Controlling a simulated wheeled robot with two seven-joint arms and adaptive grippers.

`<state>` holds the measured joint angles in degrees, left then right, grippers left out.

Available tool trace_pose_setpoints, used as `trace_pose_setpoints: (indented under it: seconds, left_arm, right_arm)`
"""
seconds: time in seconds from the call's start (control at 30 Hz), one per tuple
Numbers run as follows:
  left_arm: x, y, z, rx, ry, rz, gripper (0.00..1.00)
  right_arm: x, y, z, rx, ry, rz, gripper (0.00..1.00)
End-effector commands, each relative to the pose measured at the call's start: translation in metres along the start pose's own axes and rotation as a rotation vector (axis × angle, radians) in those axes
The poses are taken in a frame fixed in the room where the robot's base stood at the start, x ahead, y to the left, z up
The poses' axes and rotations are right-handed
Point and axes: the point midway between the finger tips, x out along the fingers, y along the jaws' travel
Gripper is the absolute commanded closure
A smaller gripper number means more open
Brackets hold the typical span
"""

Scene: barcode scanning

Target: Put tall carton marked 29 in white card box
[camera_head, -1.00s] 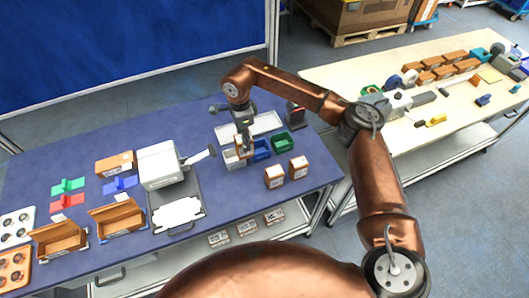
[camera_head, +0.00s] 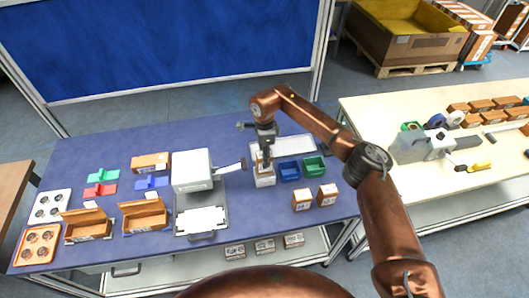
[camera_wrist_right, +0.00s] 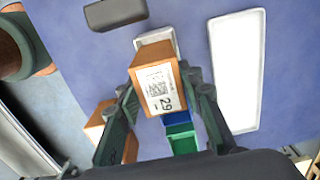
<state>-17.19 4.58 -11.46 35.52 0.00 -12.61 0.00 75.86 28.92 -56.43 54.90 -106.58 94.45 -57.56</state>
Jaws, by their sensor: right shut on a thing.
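The tall carton marked 29 (camera_wrist_right: 155,80) is brown with a white label, held between the fingers of my right gripper (camera_wrist_right: 160,110) in the right wrist view. In the head view my right gripper (camera_head: 265,148) points down over the white card box (camera_head: 265,182), the carton (camera_head: 261,163) beneath it at the box's opening. A white rim of the box shows behind the carton in the wrist view (camera_wrist_right: 152,36). I cannot tell how far the carton is inside, as it and the fingers hide the box's interior. My left gripper is not in view.
A blue bin (camera_head: 289,173) and a green bin (camera_head: 314,166) stand right of the white box. A white tray (camera_head: 297,147) lies behind them. Two brown cartons (camera_head: 303,200) (camera_head: 328,194) stand in front. A white machine (camera_head: 193,170) is to the left.

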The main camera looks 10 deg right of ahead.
Motion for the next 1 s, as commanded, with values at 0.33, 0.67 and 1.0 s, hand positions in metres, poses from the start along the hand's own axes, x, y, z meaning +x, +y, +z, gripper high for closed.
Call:
trace_pose_setpoints:
  seconds: [0.33, 0.67, 1.0]
  left_arm:
    - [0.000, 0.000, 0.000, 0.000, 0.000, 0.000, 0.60]
    - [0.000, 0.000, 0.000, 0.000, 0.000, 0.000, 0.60]
    - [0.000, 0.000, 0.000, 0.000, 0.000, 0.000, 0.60]
  right_arm:
    - [0.033, 0.000, 0.001, -0.001, -0.001, 0.000, 0.98]
    - [0.057, 0.000, 0.000, 0.000, -0.001, 0.000, 0.98]
    - [0.062, 0.000, 0.001, 0.000, -0.001, -0.001, 0.98]
